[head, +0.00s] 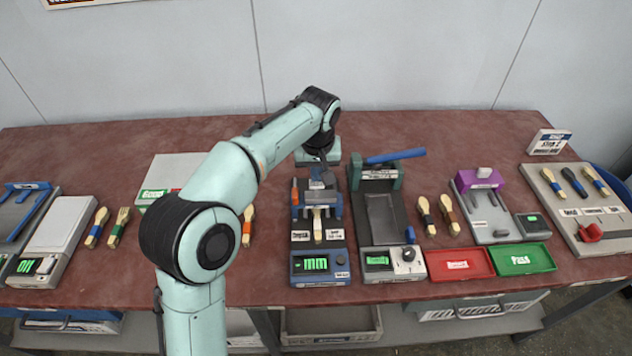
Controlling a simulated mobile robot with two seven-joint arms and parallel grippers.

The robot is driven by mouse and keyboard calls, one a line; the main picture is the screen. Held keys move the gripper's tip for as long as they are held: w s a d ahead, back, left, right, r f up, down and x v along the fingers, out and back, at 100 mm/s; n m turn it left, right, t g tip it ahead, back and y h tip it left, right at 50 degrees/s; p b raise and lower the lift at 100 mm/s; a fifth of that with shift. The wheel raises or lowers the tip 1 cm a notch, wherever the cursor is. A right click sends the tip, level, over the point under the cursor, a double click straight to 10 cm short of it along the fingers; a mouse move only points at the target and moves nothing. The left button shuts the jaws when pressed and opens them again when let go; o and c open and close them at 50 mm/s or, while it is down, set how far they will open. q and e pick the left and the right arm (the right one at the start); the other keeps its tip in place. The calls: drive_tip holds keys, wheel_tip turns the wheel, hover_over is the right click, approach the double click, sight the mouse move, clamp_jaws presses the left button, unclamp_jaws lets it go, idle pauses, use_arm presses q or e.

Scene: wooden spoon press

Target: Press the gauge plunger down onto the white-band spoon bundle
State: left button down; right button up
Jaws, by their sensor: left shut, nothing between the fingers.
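The gauge (320,268) is a dark device with a blue front and a green "mm" display, standing on the table right of centre. A pale spoon bundle (317,230) lies lengthwise on it, its far end under the blue crosspiece; I cannot make out its band. My left arm reaches over from the left and bends down behind the gauge. My left gripper (320,178) is shut and empty, pointing down at the top of the gauge, where the plunger is. The gripper largely hides the plunger; whether they touch is unclear. My right gripper is not in view.
A press with a blue handle (395,157) stands close right of the gauge. Further right are loose bundles (425,215), a red tray (463,264), a green tray (523,259) and a sample board (580,213). A scale (60,228) stands at left.

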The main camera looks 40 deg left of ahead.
use_arm(q)
drive_tip(key=shift+f+b, duration=0.7)
drive_tip(key=shift+f, duration=0.5)
idle(0.4)
wheel_tip(320, 180, up, 3)
drive_tip(key=p, duration=0.3)
wheel_tip(320, 180, up, 4)
drive_tip(key=p, duration=0.3)
drive_tip(key=shift+r, duration=0.15)
idle(0.5)
